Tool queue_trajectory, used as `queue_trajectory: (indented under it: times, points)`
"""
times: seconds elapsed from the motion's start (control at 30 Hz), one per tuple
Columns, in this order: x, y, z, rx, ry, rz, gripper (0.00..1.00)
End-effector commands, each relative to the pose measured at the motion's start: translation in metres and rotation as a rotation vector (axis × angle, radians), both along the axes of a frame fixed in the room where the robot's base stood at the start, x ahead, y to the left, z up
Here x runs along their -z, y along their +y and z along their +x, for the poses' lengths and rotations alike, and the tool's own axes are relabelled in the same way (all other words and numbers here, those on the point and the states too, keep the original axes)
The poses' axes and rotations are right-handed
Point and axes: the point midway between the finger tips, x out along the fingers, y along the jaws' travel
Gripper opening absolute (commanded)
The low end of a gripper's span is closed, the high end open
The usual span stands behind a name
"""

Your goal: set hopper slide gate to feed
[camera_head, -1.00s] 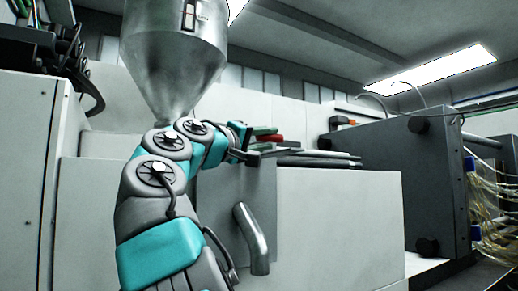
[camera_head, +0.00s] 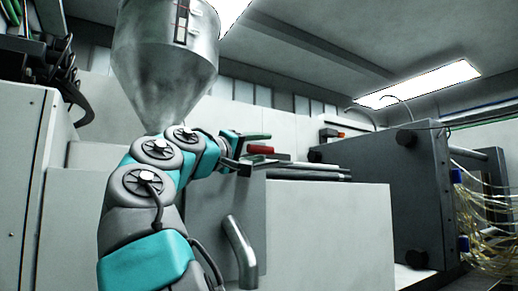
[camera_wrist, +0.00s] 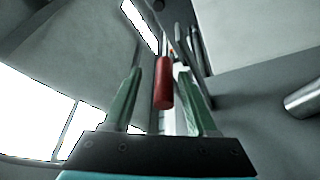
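The hopper (camera_head: 165,62) is a shiny metal cone with a narrow sight window on its front; its lower tip is hidden behind my arm. A red handle (camera_head: 262,149), apparently the slide gate's, shows below and right of the cone. My gripper (camera_head: 259,146) is at this handle. In the wrist view the red handle (camera_wrist: 163,83) hangs on a thin rod between the two green fingers of my gripper (camera_wrist: 160,78). The fingers stand apart, with visible space on both sides of the handle. The gate plate itself cannot be made out clearly.
A bent metal pipe (camera_head: 240,252) sticks out below my forearm. Dark flat bars (camera_head: 307,173) lie on top of the pale machine block (camera_head: 330,235). A dark grey box (camera_head: 390,200) with yellowish cables stands right. A pale cabinet (camera_head: 18,190) stands left.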

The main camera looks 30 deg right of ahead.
Motion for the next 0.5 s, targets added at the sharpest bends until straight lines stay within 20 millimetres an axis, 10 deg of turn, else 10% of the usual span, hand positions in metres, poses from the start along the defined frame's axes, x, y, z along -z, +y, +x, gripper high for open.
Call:
queue_trajectory:
  times: [0.5]
  points:
    - [0.006,0.018,-0.006,0.000,0.002,0.000,0.57]
